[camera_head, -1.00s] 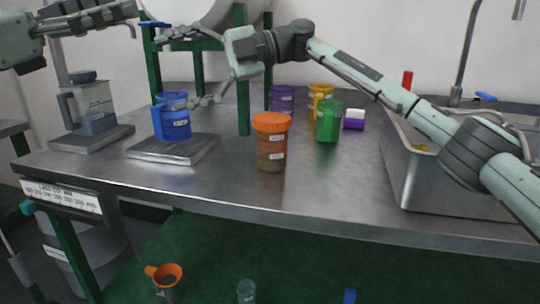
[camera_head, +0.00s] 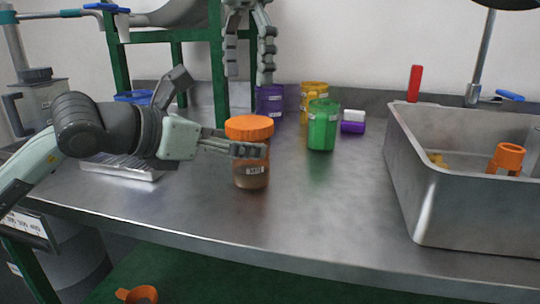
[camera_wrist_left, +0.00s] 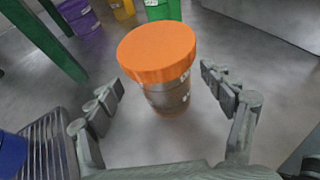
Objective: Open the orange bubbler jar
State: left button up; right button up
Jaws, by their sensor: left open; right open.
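The orange bubbler jar has a ribbed orange lid (camera_head: 249,127) on a brownish, see-through body (camera_head: 250,178) with a white label. It stands upright on the metal table (camera_head: 330,210), lid on. In the left wrist view the lid (camera_wrist_left: 158,50) is between the two spread fingers of my left gripper (camera_wrist_left: 165,90), with gaps at both sides. In the head view my left gripper (camera_head: 228,143) comes from the left. One finger crosses in front of the jar just below the lid; the other fingertip is hidden. My right gripper (camera_head: 249,76) hangs fingers down behind the jar, apart and empty.
A green jar (camera_head: 322,125), yellow jar (camera_head: 315,92) and purple jar (camera_head: 270,103) stand behind the orange jar. A metal sink (camera_head: 455,205) is at the right. A blue jug (camera_head: 130,97) and a silver plate (camera_head: 125,168) are at the left. The front right table is clear.

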pick_arm(q)
jog(key=shift+w+d+f, duration=0.4)
jog(key=shift+d+f, duration=0.1)
jog(key=shift+d, duration=0.1)
jog(key=shift+x, duration=3.15)
jog(key=shift+c, duration=0.5)
jog(key=c, duration=1.8)
